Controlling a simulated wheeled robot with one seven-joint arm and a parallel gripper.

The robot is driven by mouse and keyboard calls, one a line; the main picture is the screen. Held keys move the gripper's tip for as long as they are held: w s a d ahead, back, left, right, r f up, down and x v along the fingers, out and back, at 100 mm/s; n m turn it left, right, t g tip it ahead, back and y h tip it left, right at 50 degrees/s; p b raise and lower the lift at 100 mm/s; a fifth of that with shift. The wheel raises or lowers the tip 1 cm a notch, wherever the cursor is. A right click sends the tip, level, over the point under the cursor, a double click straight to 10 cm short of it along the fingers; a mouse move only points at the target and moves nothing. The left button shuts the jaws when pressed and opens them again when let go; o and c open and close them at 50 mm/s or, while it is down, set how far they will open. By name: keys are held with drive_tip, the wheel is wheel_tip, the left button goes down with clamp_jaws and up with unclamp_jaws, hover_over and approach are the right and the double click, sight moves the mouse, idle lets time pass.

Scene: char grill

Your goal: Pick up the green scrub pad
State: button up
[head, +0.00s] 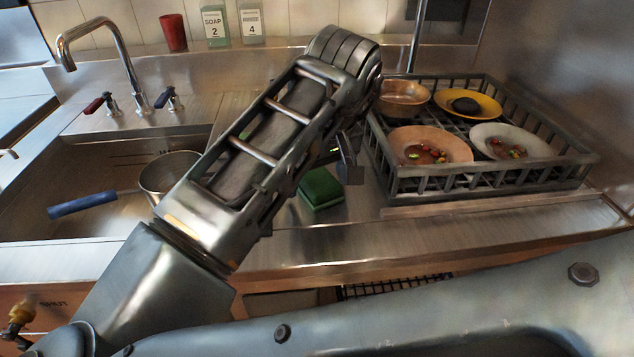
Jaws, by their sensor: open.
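The green scrub pad (321,188) lies on the steel counter (365,225), between the sink and the dish rack. Part of it is hidden behind my arm. My gripper (350,172) is just to the right of the pad in the picture, pointing down toward the counter. Its dark fingers show only in part, since my arm covers much of them. It is open, and nothing shows between the fingers. I cannot tell how high it is above the counter.
A dark dish rack (490,185) with several dirty plates and bowls stands close on the right. The sink with a blue-handled pan (165,175) is on the left, with a faucet (100,50) behind.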

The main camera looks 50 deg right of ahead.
sight(325, 176)
drive_tip(key=shift+c, duration=0.3)
drive_tip(key=c, duration=1.2)
drive_tip(key=shift+r, duration=0.15)
drive_tip(key=r, duration=0.3)
drive_tip(key=d+r, duration=0.1)
drive_tip(key=r, duration=0.1)
drive_tip(key=shift+s, duration=0.3)
drive_tip(key=s+d+r, duration=0.2)
drive_tip(key=d, duration=0.1)
drive_tip(key=s+d+r+p, duration=0.1)
drive_tip(key=d+r, duration=0.1)
drive_tip(key=d, duration=0.1)
drive_tip(key=s+d+r, duration=0.2)
drive_tip(key=shift+s+d+r+p, duration=0.1)
drive_tip(key=shift+s+d+p, duration=0.25)
drive_tip(key=shift+d, duration=0.05)
drive_tip(key=o, duration=0.6)
drive_tip(key=c, duration=0.4)
